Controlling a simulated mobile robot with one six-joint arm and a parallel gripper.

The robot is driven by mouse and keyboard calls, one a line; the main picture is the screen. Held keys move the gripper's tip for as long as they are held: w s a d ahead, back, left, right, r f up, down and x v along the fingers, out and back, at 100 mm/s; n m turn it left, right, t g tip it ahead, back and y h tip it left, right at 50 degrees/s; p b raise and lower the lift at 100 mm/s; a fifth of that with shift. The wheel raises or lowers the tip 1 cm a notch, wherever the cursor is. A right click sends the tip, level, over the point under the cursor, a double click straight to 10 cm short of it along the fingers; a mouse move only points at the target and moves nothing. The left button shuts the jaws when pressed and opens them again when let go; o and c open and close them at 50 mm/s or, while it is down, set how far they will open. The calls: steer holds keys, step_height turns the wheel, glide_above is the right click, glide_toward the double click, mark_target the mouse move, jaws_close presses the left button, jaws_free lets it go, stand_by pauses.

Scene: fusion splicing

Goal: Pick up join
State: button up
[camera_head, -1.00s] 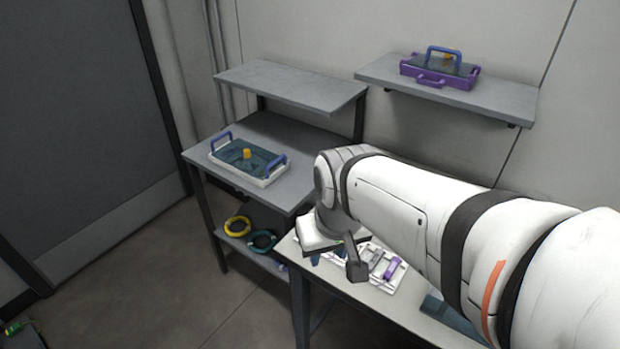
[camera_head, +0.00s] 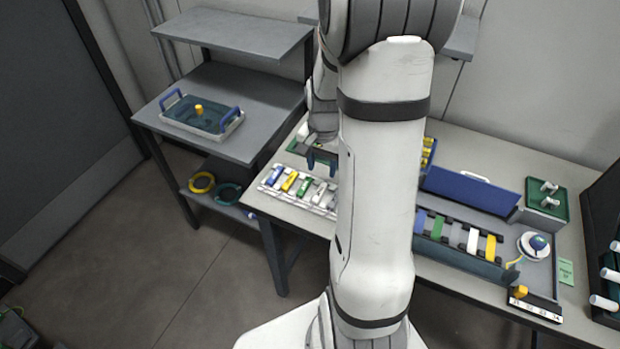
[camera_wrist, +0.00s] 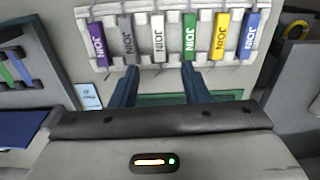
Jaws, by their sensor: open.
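A white rack (camera_head: 289,198) on the table holds a row of coloured pieces marked JOIN. In the wrist view the row runs purple join (camera_wrist: 99,45), grey join (camera_wrist: 128,40), white join (camera_wrist: 158,38), green join (camera_wrist: 190,37), yellow join (camera_wrist: 220,38) and blue join (camera_wrist: 251,36). My gripper (camera_wrist: 159,75) is open and empty. In the head view my gripper (camera_head: 321,160) is behind the rack, and my arm hides the rack's right end.
A tray with coloured strips (camera_head: 455,236), a blue panel (camera_head: 470,188) and a green holder with white rolls (camera_head: 546,199) are on the table right of my arm. A side shelf (camera_head: 235,85) bears a blue-handled tray (camera_head: 196,117). Yellow and teal coils lie below.

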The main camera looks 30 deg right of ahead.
mark_target(321, 189)
step_height(321, 189, down, 3)
steer(key=shift+d+r, duration=0.1)
steer(key=shift+d, duration=0.05)
steer(key=shift+s+f+p, duration=0.1)
steer(key=shift+f+p, duration=0.25)
steer(key=shift+f, duration=2.35)
steer(key=shift+c, duration=0.3)
jaws_close()
